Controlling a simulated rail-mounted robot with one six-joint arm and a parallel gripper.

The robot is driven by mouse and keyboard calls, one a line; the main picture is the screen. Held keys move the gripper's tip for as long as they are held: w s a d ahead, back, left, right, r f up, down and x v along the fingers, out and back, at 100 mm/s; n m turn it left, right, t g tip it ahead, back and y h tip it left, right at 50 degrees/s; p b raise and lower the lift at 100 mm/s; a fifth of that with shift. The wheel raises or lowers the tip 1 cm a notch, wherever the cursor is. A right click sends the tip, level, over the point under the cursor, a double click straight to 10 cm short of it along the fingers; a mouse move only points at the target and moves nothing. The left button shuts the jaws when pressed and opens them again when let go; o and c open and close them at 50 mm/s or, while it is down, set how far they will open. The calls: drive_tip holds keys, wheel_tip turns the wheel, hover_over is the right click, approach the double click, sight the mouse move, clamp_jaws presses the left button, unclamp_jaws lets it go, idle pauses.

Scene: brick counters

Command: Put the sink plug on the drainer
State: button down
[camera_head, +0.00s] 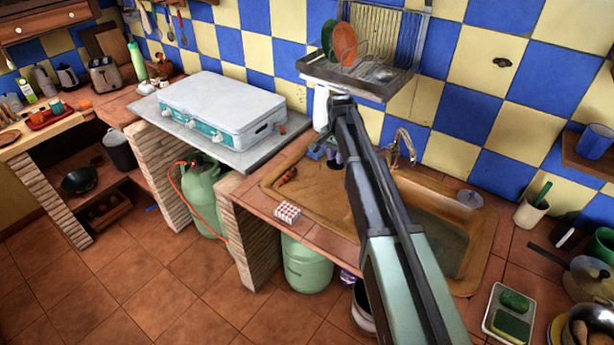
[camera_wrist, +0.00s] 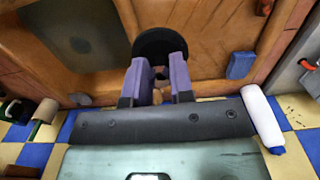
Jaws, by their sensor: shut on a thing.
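The sink plug (camera_wrist: 158,42) is a black round disc between the two purple fingertips of my gripper (camera_wrist: 160,68) in the wrist view. My gripper is shut on it. The drainer (camera_head: 318,196) is the brown draining board left of the sink basin (camera_head: 440,240). In the wrist view the plug appears over the drainer (camera_wrist: 205,35), near the basin (camera_wrist: 85,35). I cannot tell the plug's height above it.
A blue sponge-like block (camera_wrist: 241,65) and a reddish-brown item (camera_head: 288,175) lie on the drainer. A tap (camera_head: 403,145) stands behind the sink. A wall dish rack (camera_head: 355,78) with plates hangs above.

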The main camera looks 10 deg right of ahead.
sight(334, 207)
drive_tip(key=shift+s+d+f, duration=0.1)
drive_tip(key=shift+d+f, duration=0.05)
drive_tip(key=shift+d, duration=0.05)
wheel_tip(334, 207, down, 20)
drive_tip(key=b, duration=2)
drive_tip(key=shift+f+b, duration=0.15)
drive_tip(key=shift+b, duration=0.15)
drive_tip(key=shift+r+p, duration=0.3)
drive_tip(key=shift+f, duration=0.2)
drive_tip(key=c, duration=1)
unclamp_jaws()
drive_tip(key=shift+r, duration=0.15)
